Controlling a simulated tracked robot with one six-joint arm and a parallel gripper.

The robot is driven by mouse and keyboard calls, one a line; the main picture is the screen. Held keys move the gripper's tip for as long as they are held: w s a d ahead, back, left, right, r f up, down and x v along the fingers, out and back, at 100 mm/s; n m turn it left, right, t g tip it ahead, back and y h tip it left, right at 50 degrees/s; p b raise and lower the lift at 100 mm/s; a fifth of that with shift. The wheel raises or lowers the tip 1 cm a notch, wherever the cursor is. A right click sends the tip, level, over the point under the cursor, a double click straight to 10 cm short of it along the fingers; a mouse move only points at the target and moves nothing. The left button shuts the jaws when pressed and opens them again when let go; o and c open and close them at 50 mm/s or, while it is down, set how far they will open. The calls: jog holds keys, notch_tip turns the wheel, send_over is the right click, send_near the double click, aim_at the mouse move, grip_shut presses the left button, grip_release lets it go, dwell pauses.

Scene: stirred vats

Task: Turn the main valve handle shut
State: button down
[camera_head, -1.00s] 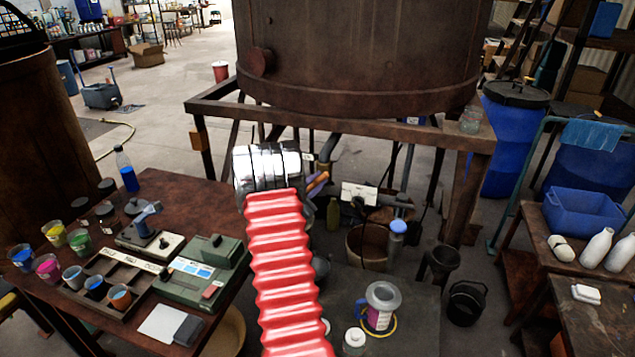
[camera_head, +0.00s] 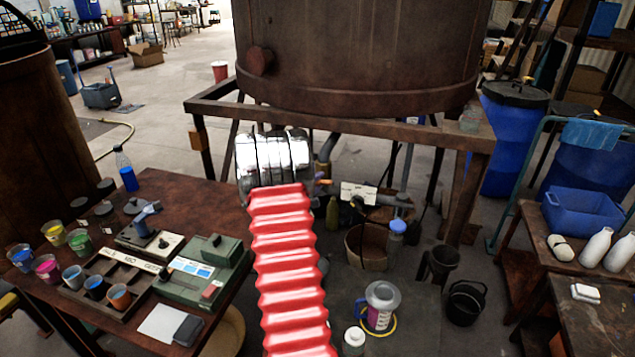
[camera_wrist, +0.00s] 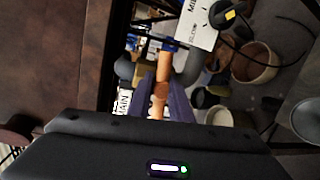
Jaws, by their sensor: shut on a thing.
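The main valve handle (camera_wrist: 161,88) is an orange bar in the wrist view, running up from between my fingers toward the pipework. My gripper (camera_wrist: 164,100) has its two grey-purple fingers on either side of the handle and is shut on it. In the head view my silver wrist and red ribbed arm cover most of the gripper and the handle. The valve body is largely hidden, so I cannot tell how far the handle is turned.
A big brown vat (camera_head: 360,55) stands on a rusty frame (camera_head: 340,128) above the pipework. A table with a green device (camera_head: 203,272) and small cups is at left.

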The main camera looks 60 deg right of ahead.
jog(key=shift+s+f+m, duration=0.1)
jog(key=shift+f+m, duration=0.1)
jog(key=shift+m, duration=0.3)
jog(key=shift+f, duration=0.1)
jog(key=c, duration=1.6)
grip_release()
jog(key=shift+a+r, duration=0.1)
jog(key=shift+r, duration=0.1)
jog(key=shift+a, duration=0.2)
jog(key=a, duration=0.4)
jog(key=a+r, duration=0.1)
jog(key=a, duration=0.3)
jog(key=a+r, duration=0.1)
jog(key=a, duration=0.4)
jog(key=shift+r, duration=0.25)
